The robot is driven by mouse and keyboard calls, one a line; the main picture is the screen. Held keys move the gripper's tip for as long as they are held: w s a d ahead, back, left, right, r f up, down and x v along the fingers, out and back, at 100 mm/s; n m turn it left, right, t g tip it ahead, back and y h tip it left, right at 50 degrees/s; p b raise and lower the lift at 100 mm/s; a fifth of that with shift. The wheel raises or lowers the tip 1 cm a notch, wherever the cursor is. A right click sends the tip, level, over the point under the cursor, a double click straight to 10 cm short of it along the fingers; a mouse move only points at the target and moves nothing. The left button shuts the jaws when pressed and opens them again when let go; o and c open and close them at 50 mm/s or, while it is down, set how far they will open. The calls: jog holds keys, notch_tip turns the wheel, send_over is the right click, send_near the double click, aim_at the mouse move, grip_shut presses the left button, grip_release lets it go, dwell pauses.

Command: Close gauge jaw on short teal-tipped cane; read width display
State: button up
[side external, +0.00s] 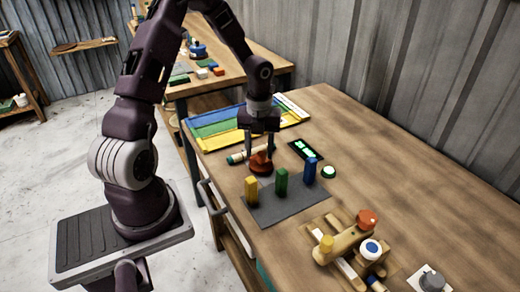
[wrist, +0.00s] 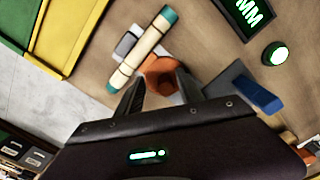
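The short cane (wrist: 147,42) is pale with dark bands and teal ends. It lies against a grey gauge block (wrist: 126,44) and also shows in the side view (side external: 236,158). The orange gauge jaw piece (wrist: 161,78) sits beside the cane; whether it touches the cane is unclear. My gripper (side external: 260,152) is low over this orange piece (side external: 261,164). Its fingers (wrist: 161,84) are apart, one on each side of it; contact is not clear. The dark display (side external: 305,150) has green marks. In the wrist view it (wrist: 246,12) is cut off, showing only "MM".
A green round button (side external: 329,171) is beside the display. Yellow (side external: 251,190), green (side external: 281,182) and blue (side external: 310,170) blocks stand on a grey mat (side external: 290,207) near the gripper. Coloured trays (side external: 222,128) lie behind. A wooden fixture (side external: 348,242) stands front right.

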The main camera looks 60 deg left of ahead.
notch_tip(320, 180, up, 7)
jog(key=shift+r, duration=0.1)
dwell(0.3)
jog(key=s+d+r+n+t+y, duration=0.15)
jog(key=s+d+r+n, duration=0.25)
jog(key=d+r+n, duration=0.4)
jog(key=s+d+r+n+t, duration=0.2)
jog(key=s+d+r+n, duration=0.2)
jog(key=s+n, duration=0.3)
jog(key=s+d+r+n+t+h, duration=0.1)
jog(key=s+d+r+n, duration=0.3)
jog(key=n, duration=0.6)
jog(key=s+d+t, duration=0.1)
jog(key=s+d, duration=0.1)
jog(key=s, duration=0.1)
jog(key=shift+r, duration=0.2)
jog(key=shift+o, duration=0.5)
jog(key=shift+h, duration=0.25)
